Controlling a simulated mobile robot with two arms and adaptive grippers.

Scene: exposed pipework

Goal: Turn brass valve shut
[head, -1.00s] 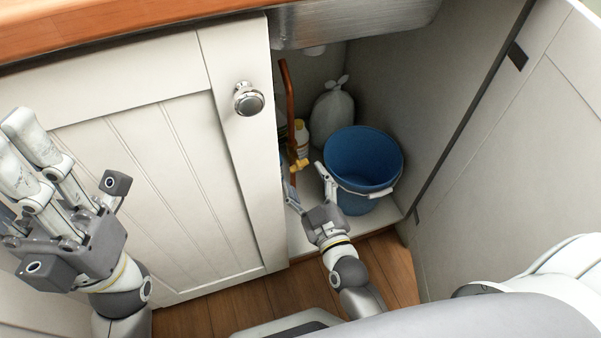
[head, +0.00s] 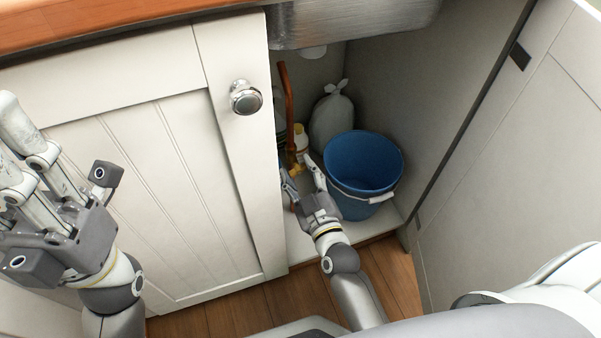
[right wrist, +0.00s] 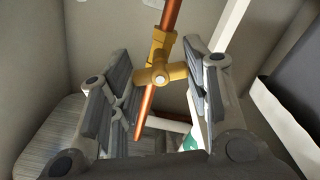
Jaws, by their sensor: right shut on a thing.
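The brass valve (right wrist: 160,72) sits on an upright copper pipe (right wrist: 172,12) in the right wrist view, its handle crosswise between my finger pads. In the head view the valve (head: 296,168) shows small and partly covered, low on the copper pipe (head: 287,105) inside the cabinet. My right gripper (head: 303,172) reaches into the cabinet and is shut on the valve handle; it also shows in the right wrist view (right wrist: 161,80). My left gripper (head: 12,150) is raised in front of the cabinet door, its fingers partly cut off by the picture's left edge.
A blue bucket (head: 362,165) stands just right of my right gripper. A tied grey bag (head: 332,120) and a yellowish bottle (head: 301,137) are behind. The cabinet door (head: 150,180) bounds the opening on the left, the metal sink (head: 350,22) above.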

